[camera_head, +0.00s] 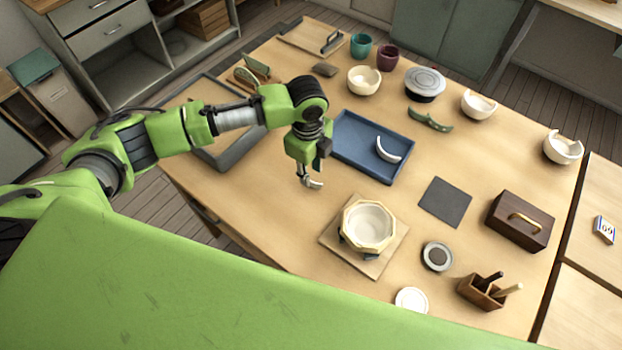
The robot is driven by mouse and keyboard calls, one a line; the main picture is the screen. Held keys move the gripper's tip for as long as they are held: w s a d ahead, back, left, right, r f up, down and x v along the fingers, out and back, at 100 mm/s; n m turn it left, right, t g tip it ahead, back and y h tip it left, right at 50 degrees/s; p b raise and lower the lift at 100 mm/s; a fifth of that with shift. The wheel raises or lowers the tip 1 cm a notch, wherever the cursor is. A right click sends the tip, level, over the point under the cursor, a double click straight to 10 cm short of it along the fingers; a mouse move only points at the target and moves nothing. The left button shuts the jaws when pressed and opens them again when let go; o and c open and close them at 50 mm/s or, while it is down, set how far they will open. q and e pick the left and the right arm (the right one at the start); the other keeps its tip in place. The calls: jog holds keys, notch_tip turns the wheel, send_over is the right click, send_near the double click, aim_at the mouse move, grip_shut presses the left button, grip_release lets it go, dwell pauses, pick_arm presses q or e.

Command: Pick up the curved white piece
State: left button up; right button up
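The curved white piece (387,151) lies in the right part of the blue tray (352,163) on the table. It is a small crescent, and nothing covers it. My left gripper (310,182) hangs over the table, to the left of the blue tray's front-left side in the picture, apart from the white piece. Its small grey fingers point down, and no object shows in them. From this angle I cannot tell how far apart the fingers are. My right gripper is not in view.
In front of the tray, a pale gold-edged bowl (368,226) stands on a wooden board (386,262). A dark square mat (445,201) and a brown box (520,221) lie to the right. A green curved piece (430,122) lies behind the tray. A grey-rimmed tray (240,151) sits under my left arm.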

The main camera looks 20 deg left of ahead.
aim_at(312, 181)
pick_arm(q)
jog(key=f, duration=0.1)
jog(key=f+p, duration=0.1)
jog(key=shift+w+f, duration=0.4)
jog(key=f, duration=0.1)
jog(key=f+p, duration=0.1)
jog(key=f, duration=0.1)
jog(key=shift+w+a+f, duration=0.15)
jog(key=shift+w+f, duration=0.15)
jog(key=shift+w, duration=0.05)
jog(key=c, duration=0.8)
grip_shut()
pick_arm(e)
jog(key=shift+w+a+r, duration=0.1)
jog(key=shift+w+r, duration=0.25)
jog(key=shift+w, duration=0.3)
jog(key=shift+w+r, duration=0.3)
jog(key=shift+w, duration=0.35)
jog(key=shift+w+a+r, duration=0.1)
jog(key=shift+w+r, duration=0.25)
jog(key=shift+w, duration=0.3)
